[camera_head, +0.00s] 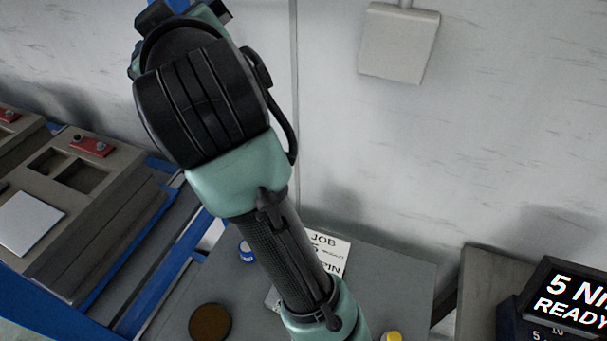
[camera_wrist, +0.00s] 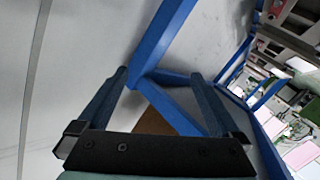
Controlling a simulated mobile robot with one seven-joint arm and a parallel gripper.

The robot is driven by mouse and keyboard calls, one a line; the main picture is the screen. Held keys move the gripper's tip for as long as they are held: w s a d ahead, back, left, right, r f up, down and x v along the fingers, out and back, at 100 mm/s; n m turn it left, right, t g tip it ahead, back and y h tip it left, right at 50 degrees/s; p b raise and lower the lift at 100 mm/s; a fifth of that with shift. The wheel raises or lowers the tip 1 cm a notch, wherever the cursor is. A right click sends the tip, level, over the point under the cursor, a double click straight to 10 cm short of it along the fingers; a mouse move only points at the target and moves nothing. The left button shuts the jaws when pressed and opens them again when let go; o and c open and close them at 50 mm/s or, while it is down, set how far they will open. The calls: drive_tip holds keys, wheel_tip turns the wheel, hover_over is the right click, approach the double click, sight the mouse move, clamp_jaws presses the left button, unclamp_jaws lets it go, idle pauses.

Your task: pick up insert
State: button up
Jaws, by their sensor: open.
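I cannot make out the insert for certain in either view. My gripper (camera_wrist: 159,76) shows in the wrist view with its two fingers spread apart and nothing between the tips. Blue frame bars (camera_wrist: 163,38) and a pale surface lie beyond the fingers. A brown patch (camera_wrist: 152,122) shows between the finger bases; I cannot tell what it is. In the head view my arm crosses the middle and hides part of the grey table (camera_head: 405,285); my gripper is not clearly visible there.
On the grey table lie a job card (camera_head: 335,247), a brown disc (camera_head: 210,322), a blue round item (camera_head: 246,250) and a yellow-topped item (camera_head: 391,337). A fixture with red blocks (camera_head: 92,146) stands left. A display (camera_head: 568,298) stands right. A wall (camera_head: 500,130) is behind.

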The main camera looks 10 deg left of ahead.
wheel_tip(320, 180, down, 19)
drive_tip(key=s+a+n+g+h+b, duration=0.1)
drive_tip(key=n+g+h, duration=0.25)
drive_tip(key=g, duration=0.35)
drive_tip(key=s+d+f+g+h, duration=0.2)
drive_tip(key=d+f, duration=0.2)
drive_tip(key=f, duration=0.4)
drive_tip(key=s+d+f+n+g+h+b, duration=0.1)
drive_tip(key=s+d+f+g+h, duration=0.1)
drive_tip(key=d+f, duration=0.3)
drive_tip(key=s+d+f+n+g+h, duration=0.1)
drive_tip(key=s+d+f+g+h, duration=0.1)
drive_tip(key=f, duration=0.9)
drive_tip(key=shift+s+d+f+g+h+b, duration=0.2)
drive_tip(key=shift+s+d+g+h+b, duration=0.15)
drive_tip(key=shift+s+d+h, duration=0.6)
drive_tip(key=shift+s+d+f, duration=0.1)
drive_tip(key=shift+d+f, duration=0.05)
drive_tip(key=shift+f, duration=0.85)
drive_tip(key=shift+s+d+f, duration=0.1)
drive_tip(key=shift+d+f, duration=0.05)
drive_tip(key=shift+f, duration=0.8)
drive_tip(key=shift+d+f, duration=0.15)
drive_tip(key=shift+f, duration=0.85)
drive_tip(key=shift+r, duration=0.1)
clamp_jaws()
